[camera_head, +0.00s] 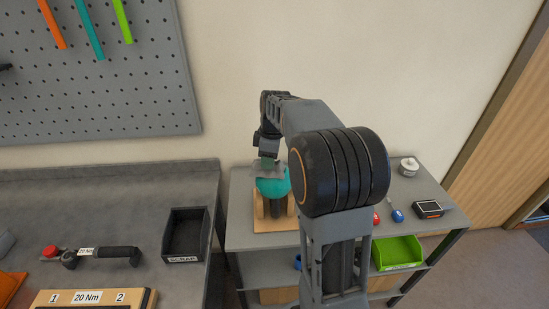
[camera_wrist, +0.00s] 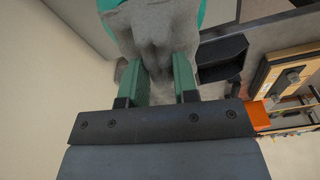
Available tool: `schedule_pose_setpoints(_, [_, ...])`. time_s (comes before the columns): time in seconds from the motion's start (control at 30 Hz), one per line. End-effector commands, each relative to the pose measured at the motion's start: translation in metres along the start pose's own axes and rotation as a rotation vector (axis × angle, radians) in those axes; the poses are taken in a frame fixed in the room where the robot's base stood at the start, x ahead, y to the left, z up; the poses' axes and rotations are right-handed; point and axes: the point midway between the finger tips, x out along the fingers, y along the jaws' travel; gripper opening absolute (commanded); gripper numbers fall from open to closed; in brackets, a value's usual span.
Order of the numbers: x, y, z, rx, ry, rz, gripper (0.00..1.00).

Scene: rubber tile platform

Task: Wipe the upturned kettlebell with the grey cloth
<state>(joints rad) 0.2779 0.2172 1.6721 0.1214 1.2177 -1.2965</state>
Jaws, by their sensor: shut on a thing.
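The upturned teal kettlebell (camera_head: 272,187) sits in a wooden stand (camera_head: 260,223) on the grey side table. My gripper (camera_head: 266,161) is above the kettlebell, pointing down. It is shut on the grey cloth (camera_head: 267,171), which drapes over the kettlebell's top and seems to touch it. In the wrist view, the cloth (camera_wrist: 160,32) is bunched between the green fingers of my gripper (camera_wrist: 157,76). Slivers of the teal kettlebell (camera_wrist: 107,5) show behind it. The cloth hides most of the kettlebell there, so I cannot tell the exact contact.
A black bin (camera_head: 187,234) and a torque wrench (camera_head: 105,253) lie on the workbench at left. Small red and blue items (camera_head: 397,215), a dark box (camera_head: 428,208) and a white roll (camera_head: 408,167) stand on the table's right. A green bin (camera_head: 398,252) is on the shelf below.

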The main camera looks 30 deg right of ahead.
Motion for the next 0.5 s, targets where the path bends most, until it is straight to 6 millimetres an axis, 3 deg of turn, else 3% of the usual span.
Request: schedule_pose_setpoints(0.5, [-0.001, 0.006, 0.035, 0.003, 0.0, 0.0, 0.01])
